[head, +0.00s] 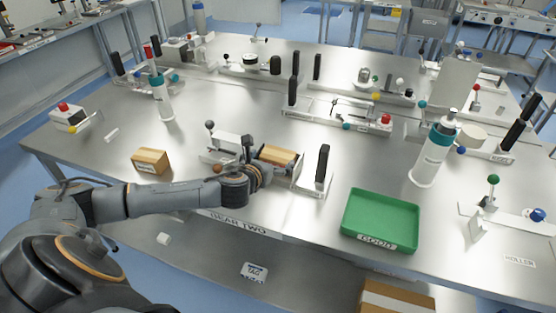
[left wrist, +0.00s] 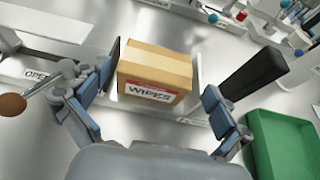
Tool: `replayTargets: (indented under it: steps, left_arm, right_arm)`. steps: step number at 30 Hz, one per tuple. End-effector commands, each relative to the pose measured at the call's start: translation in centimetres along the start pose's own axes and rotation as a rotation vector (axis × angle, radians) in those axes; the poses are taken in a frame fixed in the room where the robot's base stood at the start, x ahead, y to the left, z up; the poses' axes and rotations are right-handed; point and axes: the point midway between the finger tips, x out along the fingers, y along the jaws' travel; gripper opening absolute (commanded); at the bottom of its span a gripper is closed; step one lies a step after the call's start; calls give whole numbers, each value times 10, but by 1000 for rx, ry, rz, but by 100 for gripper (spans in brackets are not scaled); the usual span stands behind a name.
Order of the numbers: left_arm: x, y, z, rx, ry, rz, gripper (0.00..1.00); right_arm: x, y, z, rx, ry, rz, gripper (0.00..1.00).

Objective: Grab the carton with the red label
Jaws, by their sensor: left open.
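A tan carton (head: 278,155) sits in a metal fixture near the front middle of the bench. In the left wrist view the carton (left wrist: 155,72) shows a white label with a red strip and the word WIPES. My left gripper (head: 258,172) is open just in front of it. In the left wrist view my gripper's fingers (left wrist: 158,84) are spread to either side of the carton's near face. I cannot tell whether they touch it. A second tan carton (head: 151,160) with a white label lies to the left. My right gripper is not in view.
A black upright handle (head: 323,163) stands close to the right of the carton. A green tray (head: 380,219) labelled GOOD lies farther right. A ball-ended lever (head: 211,135) stands to the left. Bottles and other fixtures stand farther back.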

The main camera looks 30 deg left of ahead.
Motion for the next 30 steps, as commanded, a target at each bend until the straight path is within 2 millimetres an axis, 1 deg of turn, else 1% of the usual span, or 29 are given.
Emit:
replayTargets:
  steps: [3,9,13,20,21,23,24,26,30]
  left_arm:
    - [15,0,-2,-2,1,2,100]
    - [39,1,-6,-2,0,2,100]
    - [46,2,-8,-1,2,1,100]
    - [46,1,-9,0,4,0,100]
    - [46,1,-9,0,5,0,92]
    - [46,1,-10,0,5,0,80]
    - [46,1,-10,0,6,0,72]
    - [46,1,-10,0,6,0,60]
    - [46,1,-10,0,6,1,59]
  right_arm:
    - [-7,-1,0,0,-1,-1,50]
    - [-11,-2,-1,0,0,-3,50]
    - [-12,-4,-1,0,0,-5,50]
    - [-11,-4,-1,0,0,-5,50]
    - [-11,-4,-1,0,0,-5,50]
    - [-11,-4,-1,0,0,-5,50]
    - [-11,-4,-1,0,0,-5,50]
    - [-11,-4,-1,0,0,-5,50]
    - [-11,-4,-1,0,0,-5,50]
